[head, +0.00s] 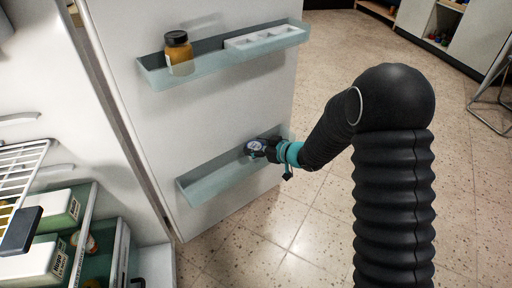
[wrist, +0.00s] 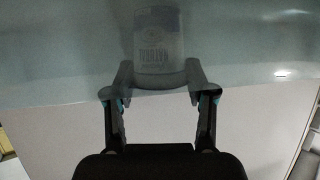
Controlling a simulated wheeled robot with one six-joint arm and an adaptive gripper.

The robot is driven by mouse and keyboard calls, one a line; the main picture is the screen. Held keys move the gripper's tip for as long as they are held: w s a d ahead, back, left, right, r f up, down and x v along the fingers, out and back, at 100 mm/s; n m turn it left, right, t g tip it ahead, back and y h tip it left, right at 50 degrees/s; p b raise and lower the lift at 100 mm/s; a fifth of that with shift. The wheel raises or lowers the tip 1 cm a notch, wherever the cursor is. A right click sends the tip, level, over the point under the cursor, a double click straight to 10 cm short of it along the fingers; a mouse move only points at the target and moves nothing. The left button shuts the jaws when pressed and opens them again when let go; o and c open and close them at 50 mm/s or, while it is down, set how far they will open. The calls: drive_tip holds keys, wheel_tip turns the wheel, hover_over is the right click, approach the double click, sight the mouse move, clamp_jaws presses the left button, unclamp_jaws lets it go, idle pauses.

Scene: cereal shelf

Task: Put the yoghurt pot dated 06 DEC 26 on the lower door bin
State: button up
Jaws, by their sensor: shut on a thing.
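The lower door bin (head: 205,187) is a pale, see-through trough on the open white fridge door. My gripper (head: 262,147) is at the bin's right part, shut on a small yoghurt pot (head: 253,147). In the wrist view the pot (wrist: 157,42) is upright between my fingertips (wrist: 158,78), with a pale label and dark print. It looks dim there, as if seen through the bin's front wall. No date is legible. I cannot tell whether the pot's base touches the bin floor.
The upper door bin (head: 220,58) holds an amber jar with a dark lid (head: 178,52) and a white tray (head: 265,38). At left are a wire rack (head: 20,170) and drawers with pale boxes (head: 62,210). The rest of the lower bin looks empty.

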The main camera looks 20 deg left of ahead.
drive_tip(key=shift+f, duration=0.15)
drive_tip(key=o, duration=1.2)
drive_tip(key=shift+r, duration=0.25)
drive_tip(key=p+v, duration=0.1)
drive_tip(key=v, duration=1.1)
